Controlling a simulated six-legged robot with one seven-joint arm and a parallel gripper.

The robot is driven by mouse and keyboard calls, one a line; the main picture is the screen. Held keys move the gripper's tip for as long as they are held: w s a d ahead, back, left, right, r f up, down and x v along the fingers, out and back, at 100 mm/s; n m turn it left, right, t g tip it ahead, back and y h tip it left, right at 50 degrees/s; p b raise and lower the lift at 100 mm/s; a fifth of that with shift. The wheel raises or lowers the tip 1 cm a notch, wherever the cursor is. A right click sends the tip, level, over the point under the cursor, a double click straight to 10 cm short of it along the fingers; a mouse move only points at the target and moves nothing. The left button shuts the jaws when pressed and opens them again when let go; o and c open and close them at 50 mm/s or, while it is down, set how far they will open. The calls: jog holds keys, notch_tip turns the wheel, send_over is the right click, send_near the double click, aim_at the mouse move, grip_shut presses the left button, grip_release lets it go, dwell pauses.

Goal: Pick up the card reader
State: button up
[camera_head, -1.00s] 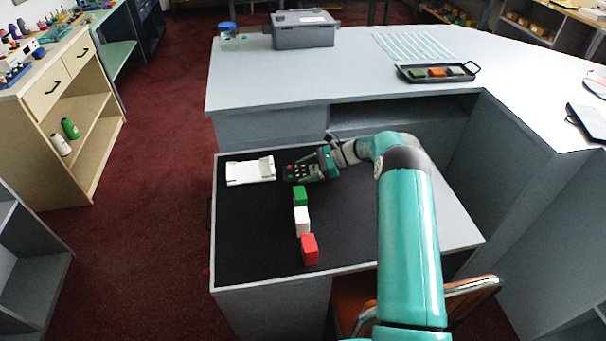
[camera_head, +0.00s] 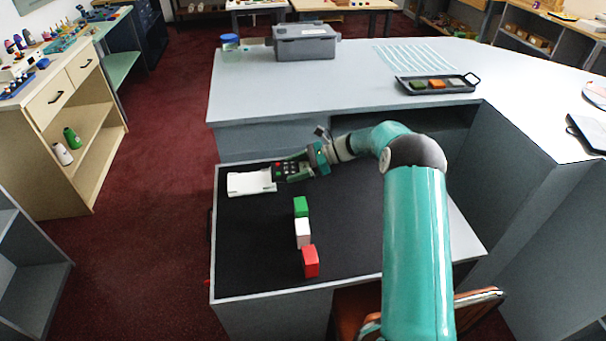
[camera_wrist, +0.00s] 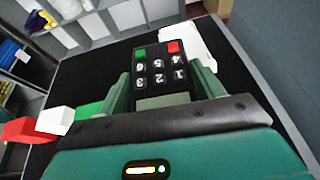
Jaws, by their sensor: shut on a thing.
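The card reader (camera_wrist: 160,72) is a dark keypad device with white digits, a green key and a red key. In the wrist view it sits between the two fingers of my gripper (camera_wrist: 160,92), which are shut on its sides. In the head view the card reader (camera_head: 285,170) shows at the tip of my gripper (camera_head: 301,167), over the back of the black mat (camera_head: 255,240). It appears tilted; I cannot tell for sure whether it is clear of the mat. Its far end lies close to a white holder (camera_head: 251,182).
A green block (camera_head: 301,207), a white block (camera_head: 303,233) and a red block (camera_head: 311,261) stand in a row on the mat. Behind is a raised counter (camera_head: 350,75) with a grey box (camera_head: 305,42) and a black tray (camera_head: 438,84). The mat's left front is clear.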

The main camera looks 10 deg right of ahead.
jog(key=s+a+r, duration=0.2)
jog(key=a+r, duration=0.3)
jog(key=a, duration=0.4)
jog(key=shift+s+a, duration=0.25)
jog(key=shift+s, duration=0.15)
